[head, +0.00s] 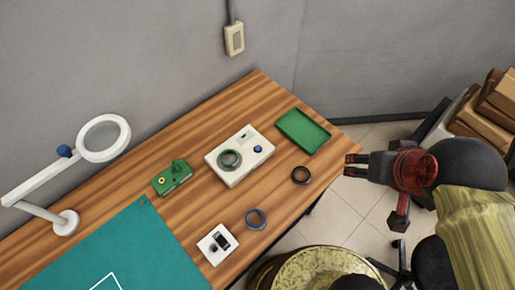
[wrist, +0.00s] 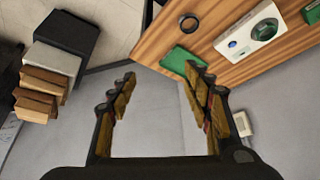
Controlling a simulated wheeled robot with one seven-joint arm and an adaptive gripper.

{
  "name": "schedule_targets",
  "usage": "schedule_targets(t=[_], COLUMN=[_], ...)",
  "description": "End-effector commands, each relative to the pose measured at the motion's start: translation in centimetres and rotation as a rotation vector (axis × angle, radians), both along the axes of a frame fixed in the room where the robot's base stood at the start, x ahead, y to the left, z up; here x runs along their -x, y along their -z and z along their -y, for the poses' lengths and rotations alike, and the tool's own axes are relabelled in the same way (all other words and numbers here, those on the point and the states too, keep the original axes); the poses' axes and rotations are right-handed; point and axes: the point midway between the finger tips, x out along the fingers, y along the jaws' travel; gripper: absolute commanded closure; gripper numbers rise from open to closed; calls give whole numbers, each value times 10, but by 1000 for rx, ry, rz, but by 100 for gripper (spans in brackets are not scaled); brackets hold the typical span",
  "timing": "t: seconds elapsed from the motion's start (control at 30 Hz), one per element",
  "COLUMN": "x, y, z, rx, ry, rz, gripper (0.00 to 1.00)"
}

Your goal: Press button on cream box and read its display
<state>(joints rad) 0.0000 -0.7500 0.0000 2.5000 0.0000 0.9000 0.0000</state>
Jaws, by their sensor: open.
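The cream box (head: 247,161) lies on the wooden table with a green ring (head: 229,159) on its top. A blue button (head: 258,149) and a small display window (head: 243,134) are on the same face; any reading is too small to make out. The wrist view also shows the cream box (wrist: 242,31) at upper right, with its blue button (wrist: 232,44). My gripper (head: 357,165) is open and empty, off the table's right edge, well apart from the box. Its two spread fingers show in the wrist view (wrist: 162,76).
A smaller whitish box (head: 228,251) with a dark display sits near the table's front edge. Two dark rings (head: 256,219) (head: 301,175), a green tray (head: 303,131), a green block (head: 172,178) and a magnifier lamp (head: 66,221) are around. Cardboard boxes (head: 480,120) stand at right.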

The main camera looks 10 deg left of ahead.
Motion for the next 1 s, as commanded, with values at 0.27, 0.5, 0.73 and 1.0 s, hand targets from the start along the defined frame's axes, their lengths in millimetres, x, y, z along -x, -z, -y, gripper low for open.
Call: schedule_targets(t=[0.27,0.5,0.73,1.0], x=[0,0,0,0], y=[0,0,0,0], z=[0,0,0,0], rx=[0,0,0,0], ry=[0,0,0,0], rz=[0,0,0,0], gripper=[68,82,95,100])
